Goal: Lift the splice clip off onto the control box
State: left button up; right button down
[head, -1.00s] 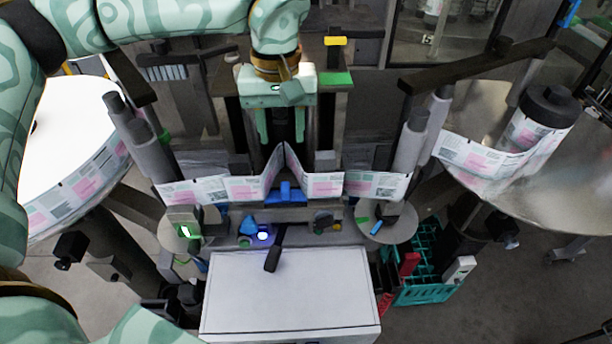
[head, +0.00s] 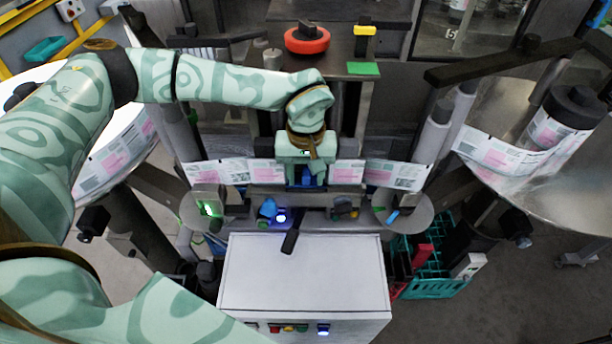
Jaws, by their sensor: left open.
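A blue part (head: 307,177), which looks like the splice clip, sits at the middle of the printed label strip (head: 395,176). It shows only in part below my left gripper (head: 305,184). That gripper points down over the strip's middle, its fingers open at either side of the blue part. I cannot tell whether they touch it. The control box (head: 303,270) is a pale box with a bare flat top, in front of the strip and below the gripper in the picture. My right gripper is not in view.
A black lever (head: 291,238) reaches over the control box's back edge. Small blue parts (head: 267,210) and a lit lamp (head: 281,216) lie between strip and box. Grey rollers (head: 434,133) stand at the right. A teal crate (head: 432,285) is on the floor at right.

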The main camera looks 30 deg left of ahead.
pick_arm(q)
jog(key=shift+f, duration=0.15)
jog(key=shift+s+d, duration=0.1)
jog(key=shift+c, duration=0.6)
jog(key=c, duration=0.5)
grip_shut()
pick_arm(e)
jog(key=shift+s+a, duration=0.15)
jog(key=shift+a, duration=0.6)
pick_arm(q)
jog(key=shift+r, duration=0.2)
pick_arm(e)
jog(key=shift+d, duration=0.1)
